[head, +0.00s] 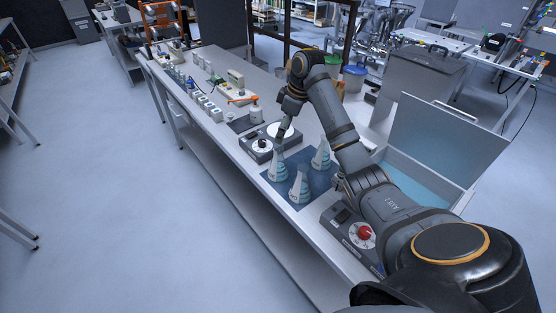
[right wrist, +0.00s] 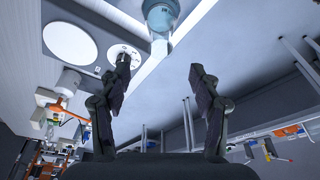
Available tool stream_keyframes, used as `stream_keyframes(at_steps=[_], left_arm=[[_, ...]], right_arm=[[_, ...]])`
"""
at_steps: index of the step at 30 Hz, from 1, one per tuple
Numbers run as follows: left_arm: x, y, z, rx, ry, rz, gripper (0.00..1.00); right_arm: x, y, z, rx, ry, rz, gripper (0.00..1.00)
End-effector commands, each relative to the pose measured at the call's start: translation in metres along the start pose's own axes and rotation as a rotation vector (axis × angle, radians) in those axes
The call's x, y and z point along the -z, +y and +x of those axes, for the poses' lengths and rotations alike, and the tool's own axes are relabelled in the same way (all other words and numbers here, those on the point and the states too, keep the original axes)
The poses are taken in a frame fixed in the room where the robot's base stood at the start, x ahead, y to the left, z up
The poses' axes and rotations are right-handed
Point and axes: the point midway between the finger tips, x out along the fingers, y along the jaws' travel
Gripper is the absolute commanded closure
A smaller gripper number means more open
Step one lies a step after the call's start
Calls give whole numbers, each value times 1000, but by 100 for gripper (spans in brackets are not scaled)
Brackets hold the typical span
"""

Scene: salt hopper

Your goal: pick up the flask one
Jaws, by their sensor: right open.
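Three conical flasks with pale blue contents stand upright on a dark blue mat (head: 325,180) on the bench: a left flask (head: 277,168), a front flask (head: 300,188) and a back right flask (head: 321,158). Their labels are too small to read, so I cannot tell which is flask one. My right gripper (head: 282,136) is open and empty, pointing down close above the left flask. My left gripper is out of view.
A stirrer plate (head: 262,147) with a white disc and dial stands just behind the left flask. A box with a red knob (head: 364,233) sits at the right front. An open-lidded pale bin (head: 405,180) stands right of the mat. The bench's front edge is close to the flasks.

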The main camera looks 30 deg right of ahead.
Motion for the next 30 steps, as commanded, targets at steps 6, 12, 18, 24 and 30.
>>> stream_keyframes(at_steps=[6, 12, 18, 24, 30], left_arm=[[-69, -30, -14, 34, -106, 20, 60], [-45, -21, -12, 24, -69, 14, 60], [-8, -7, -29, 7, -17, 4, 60], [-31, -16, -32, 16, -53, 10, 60], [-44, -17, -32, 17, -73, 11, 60]], right_arm=[[0, -1, 36, 3, -2, 1, 37], [-1, 0, 45, 1, -2, 1, 37], [-7, 3, 71, 5, -5, 2, 37], [-7, 4, 95, 0, -2, 1, 37], [-7, 4, 97, -1, -2, 0, 37]])
